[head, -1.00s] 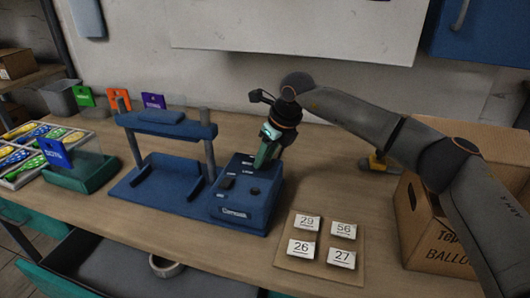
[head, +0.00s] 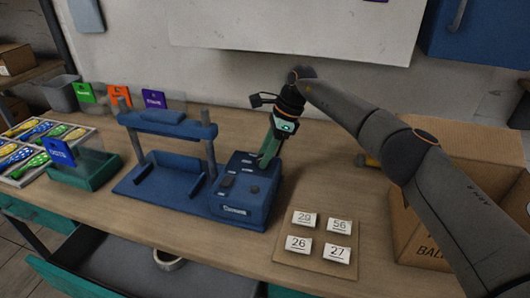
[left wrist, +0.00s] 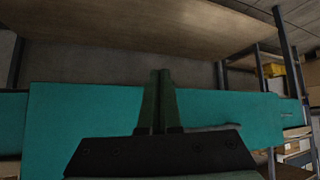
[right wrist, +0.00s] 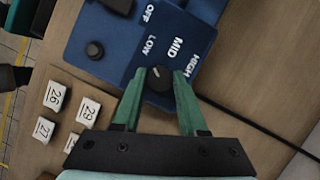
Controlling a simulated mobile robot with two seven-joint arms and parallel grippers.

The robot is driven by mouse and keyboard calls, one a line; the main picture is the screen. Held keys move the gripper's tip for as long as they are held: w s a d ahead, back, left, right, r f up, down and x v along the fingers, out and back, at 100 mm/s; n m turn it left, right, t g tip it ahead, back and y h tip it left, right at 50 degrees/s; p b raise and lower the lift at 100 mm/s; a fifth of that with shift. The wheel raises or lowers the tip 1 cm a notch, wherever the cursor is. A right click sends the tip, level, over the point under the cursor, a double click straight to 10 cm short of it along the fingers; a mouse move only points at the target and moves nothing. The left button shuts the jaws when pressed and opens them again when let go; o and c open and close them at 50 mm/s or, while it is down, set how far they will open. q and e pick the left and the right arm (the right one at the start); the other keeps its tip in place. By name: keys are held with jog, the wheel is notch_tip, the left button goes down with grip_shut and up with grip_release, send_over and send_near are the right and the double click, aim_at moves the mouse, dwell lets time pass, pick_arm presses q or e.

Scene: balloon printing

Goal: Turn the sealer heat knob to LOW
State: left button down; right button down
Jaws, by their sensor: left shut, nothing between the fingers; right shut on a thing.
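The blue sealer control box (head: 240,207) stands on the bench; it also fills the top of the right wrist view (right wrist: 120,55). Its black heat knob (right wrist: 160,82) has LOW, MID and HIGH printed around it. My right gripper (right wrist: 159,75) is shut on this knob, one green finger on each side. A short white mark on the knob points up and left, toward the LOW side. In the head view my right gripper (head: 268,160) reaches down onto the box and hides the knob. My left gripper (left wrist: 161,75) is shut and empty, over a teal surface, outside the head view.
The blue sealer frame (head: 165,150) stands left of the box. A board with several number cards (head: 310,262) lies in front right. A cardboard box (head: 455,190) stands at the right. A second black knob (right wrist: 95,50) sits on the control box.

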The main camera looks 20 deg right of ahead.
jog(key=shift+n, duration=0.5)
jog(key=shift+c, duration=2.2)
grip_release()
jog(key=w+p+v, duration=0.1)
jog(key=v, duration=1.1)
jog(key=shift+s+d+r, duration=0.15)
jog(key=shift+s+r, duration=0.1)
